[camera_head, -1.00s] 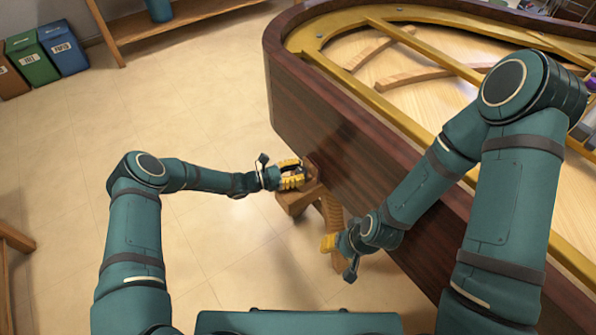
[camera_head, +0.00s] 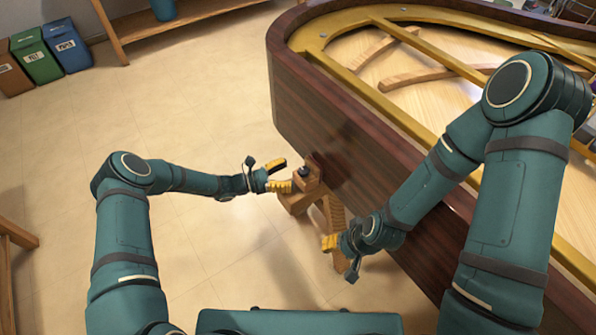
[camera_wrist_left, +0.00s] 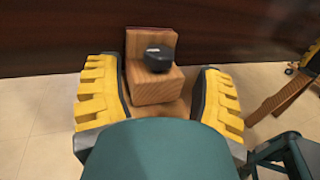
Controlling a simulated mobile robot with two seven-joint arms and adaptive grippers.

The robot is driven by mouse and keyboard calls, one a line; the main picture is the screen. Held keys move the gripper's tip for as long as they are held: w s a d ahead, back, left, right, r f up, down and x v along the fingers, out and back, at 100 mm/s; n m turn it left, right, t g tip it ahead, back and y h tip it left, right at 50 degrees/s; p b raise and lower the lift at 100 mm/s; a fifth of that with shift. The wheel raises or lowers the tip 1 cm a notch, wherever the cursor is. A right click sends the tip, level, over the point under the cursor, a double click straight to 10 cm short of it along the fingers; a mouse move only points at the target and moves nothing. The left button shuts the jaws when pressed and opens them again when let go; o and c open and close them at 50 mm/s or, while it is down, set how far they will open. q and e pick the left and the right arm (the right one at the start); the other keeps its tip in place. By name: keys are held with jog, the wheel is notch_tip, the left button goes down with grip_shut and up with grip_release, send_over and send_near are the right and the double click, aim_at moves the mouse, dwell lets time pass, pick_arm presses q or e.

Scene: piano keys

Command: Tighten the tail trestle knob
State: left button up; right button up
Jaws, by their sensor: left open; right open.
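The tail trestle knob (camera_head: 304,171) is small and black and sits on top of a wooden block of the trestle (camera_head: 297,203), against the dark piano side. In the left wrist view the knob (camera_wrist_left: 158,58) shows on its wooden block, beyond and between my fingers. My left gripper (camera_head: 279,177) has yellow-padded fingers, spread open and empty, just left of the knob and apart from it. My right gripper (camera_head: 329,242) is below and right of the knob, in front of the trestle leg. It is open, and nothing shows in it.
The dark wooden piano (camera_head: 350,150) fills the right side, close behind the trestle. Recycling bins (camera_head: 66,46) and a wooden shelf (camera_head: 190,18) stand far at the upper left.

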pick_arm(q)
jog(key=v, duration=0.7)
jog(key=shift+s, duration=0.1)
jog(key=s+d+f+m+g+y, duration=0.2)
jog(key=s+m+g+y, duration=0.25)
jog(key=s, duration=0.35)
jog(key=s+d+f+m+g+y, duration=0.25)
jog(key=s+m+y, duration=0.2)
jog(key=s, duration=0.25)
jog(key=s+a+r+m+t+y, duration=0.3)
jog(key=s+m, duration=0.4)
jog(key=m, duration=0.3)
notch_tip(320, 180, up, 3)
jog(key=shift+f+m+t+y, duration=0.1)
jog(key=shift+m+t+y, duration=0.25)
jog(key=shift+y, duration=0.35)
